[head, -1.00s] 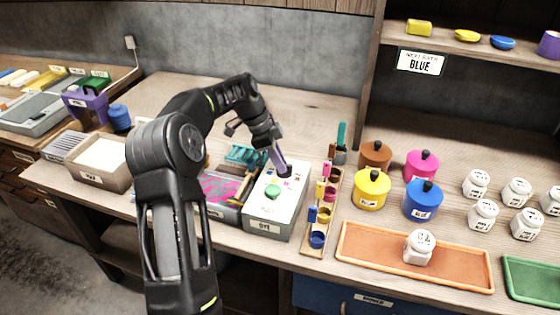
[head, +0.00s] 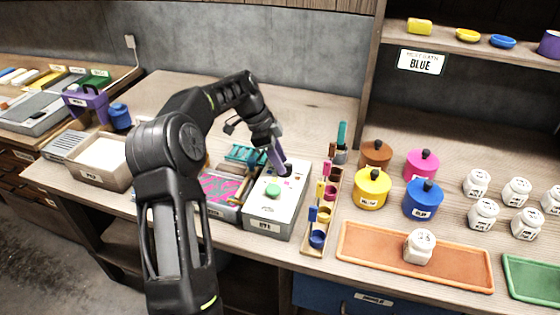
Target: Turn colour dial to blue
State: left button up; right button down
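The dye box (head: 272,220) is a light grey box with a sloped top, near the middle of the bench. A green knob (head: 273,191) sits on its top, with small coloured marks near it. My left gripper (head: 280,166) points down at the upper part of the box top, just behind the green knob. A dark round piece (head: 286,170) shows at its tip; I cannot tell if the gripper touches or grips it. The fingers are too small and overlapped to judge. My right gripper is not in view.
A rack of small coloured cups (head: 318,238) stands close right of the box. Yellow (head: 372,188), blue (head: 423,199), pink and brown lidded pots stand further right. An orange tray (head: 380,262) holds a white jar (head: 420,246). A pink and teal patterned tray (head: 222,187) adjoins the box's left.

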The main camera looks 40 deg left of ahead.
pick_arm(q)
jog(key=v, duration=0.7)
jog(key=shift+r, duration=0.2)
jog(key=shift+s+a, duration=0.1)
jog(key=shift+a, duration=0.05)
